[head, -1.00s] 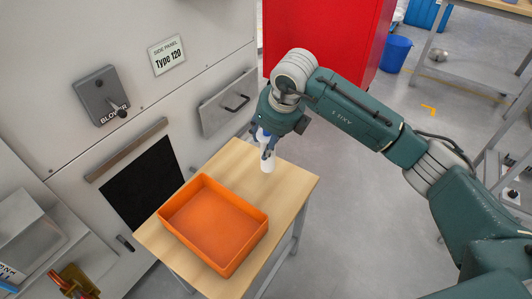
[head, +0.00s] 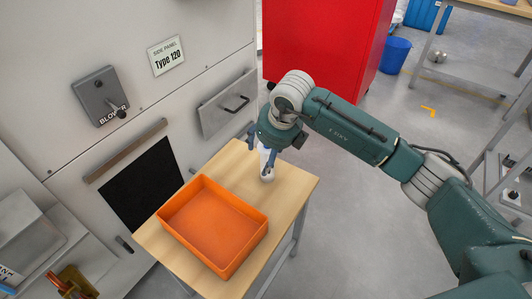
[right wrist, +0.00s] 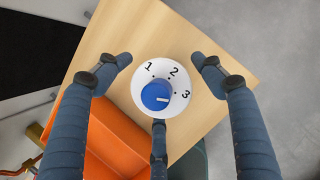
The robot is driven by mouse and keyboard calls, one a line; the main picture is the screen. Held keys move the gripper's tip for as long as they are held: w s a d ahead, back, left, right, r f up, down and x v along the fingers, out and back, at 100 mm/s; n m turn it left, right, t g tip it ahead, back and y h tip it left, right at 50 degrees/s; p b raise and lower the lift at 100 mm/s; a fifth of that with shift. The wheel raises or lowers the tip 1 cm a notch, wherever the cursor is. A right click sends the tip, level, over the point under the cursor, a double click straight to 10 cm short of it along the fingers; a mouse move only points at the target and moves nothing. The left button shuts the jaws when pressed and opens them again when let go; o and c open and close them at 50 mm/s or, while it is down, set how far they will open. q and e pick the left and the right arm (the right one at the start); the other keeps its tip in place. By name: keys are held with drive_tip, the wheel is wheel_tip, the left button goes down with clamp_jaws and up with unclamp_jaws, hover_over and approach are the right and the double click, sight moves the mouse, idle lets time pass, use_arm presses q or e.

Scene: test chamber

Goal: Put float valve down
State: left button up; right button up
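The float valve (head: 266,170) is white and stands upright on the wooden table, behind the orange tray. In the right wrist view the float valve (right wrist: 142,97) shows from above as a white disc marked 1, 2, 3, with a blue knob (right wrist: 156,96). My right gripper (head: 262,151) is over it. In the right wrist view my right gripper (right wrist: 161,72) has its fingers spread, with gaps between the two upper fingers and the disc. The lower finger is close to the disc's edge; I cannot tell whether it touches. My left gripper is not in view.
The orange tray (head: 263,225) takes up the front of the wooden table (head: 297,184). Bare wood lies right of the float valve. A grey panel with a drawer handle (head: 236,104) stands close behind the table. A red cabinet (head: 325,45) is farther back.

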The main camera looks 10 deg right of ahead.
drive_tip(key=shift+r, duration=0.1)
drive_tip(key=shift+r, duration=0.35)
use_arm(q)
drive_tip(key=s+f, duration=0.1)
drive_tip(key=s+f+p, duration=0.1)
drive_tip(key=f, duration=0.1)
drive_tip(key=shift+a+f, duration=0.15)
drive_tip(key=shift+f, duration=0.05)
use_arm(e)
drive_tip(key=v, duration=1.1)
drive_tip(key=shift+s, duration=0.15)
